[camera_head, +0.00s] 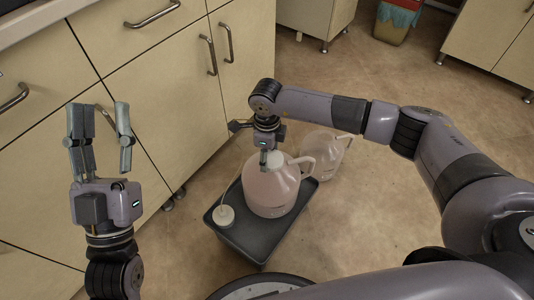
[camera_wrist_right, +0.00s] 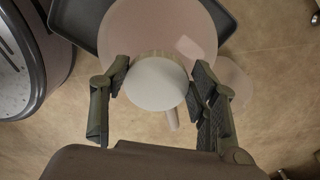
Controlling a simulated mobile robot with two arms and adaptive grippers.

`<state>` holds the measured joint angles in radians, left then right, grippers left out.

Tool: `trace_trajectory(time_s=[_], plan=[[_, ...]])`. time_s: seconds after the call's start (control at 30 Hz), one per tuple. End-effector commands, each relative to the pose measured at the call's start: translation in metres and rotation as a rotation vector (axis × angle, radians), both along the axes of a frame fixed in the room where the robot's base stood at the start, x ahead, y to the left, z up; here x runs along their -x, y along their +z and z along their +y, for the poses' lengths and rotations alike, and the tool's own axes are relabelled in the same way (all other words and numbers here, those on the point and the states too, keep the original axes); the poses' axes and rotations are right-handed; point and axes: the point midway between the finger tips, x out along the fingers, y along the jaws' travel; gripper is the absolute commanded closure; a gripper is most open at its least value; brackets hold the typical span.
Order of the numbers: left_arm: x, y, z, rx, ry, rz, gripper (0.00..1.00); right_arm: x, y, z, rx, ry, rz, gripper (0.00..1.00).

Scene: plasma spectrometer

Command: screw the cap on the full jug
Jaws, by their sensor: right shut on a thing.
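A large translucent pinkish jug (camera_head: 268,192) stands upright in a dark grey tray (camera_head: 245,245) on the floor. My right gripper (camera_head: 266,160) reaches down over the jug's mouth. In the right wrist view, the right gripper's fingers (camera_wrist_right: 161,88) are shut on a round white cap (camera_wrist_right: 156,83), which sits over the jug's neck; I cannot tell how tightly it is seated. The jug body (camera_wrist_right: 150,30) shows behind the cap. My left gripper (camera_head: 98,125) is open and empty, raised at the left in front of the cabinets, away from the jug.
A second similar jug (camera_head: 325,152) stands on the floor behind the tray. A small white cap with a thin tube (camera_head: 224,216) lies in the tray's left part. Beige cabinets (camera_head: 180,75) line the left side. Floor right of the tray is clear.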

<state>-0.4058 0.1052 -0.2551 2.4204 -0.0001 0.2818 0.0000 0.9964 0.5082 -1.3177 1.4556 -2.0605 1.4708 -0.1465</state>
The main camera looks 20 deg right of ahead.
Motion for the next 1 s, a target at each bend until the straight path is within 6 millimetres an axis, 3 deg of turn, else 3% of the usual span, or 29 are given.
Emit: trace_trajectory(time_s=[0.63,1.0], plan=[[0.007,0.007,0.001,0.016,-0.003,-0.052,0.6,0.0,-0.003,0.0,0.0,-0.002,0.0,0.54],[-0.006,-0.004,-0.001,-0.011,0.001,0.038,0.6,0.0,-0.002,0.0,0.001,-0.081,0.0,0.54]])
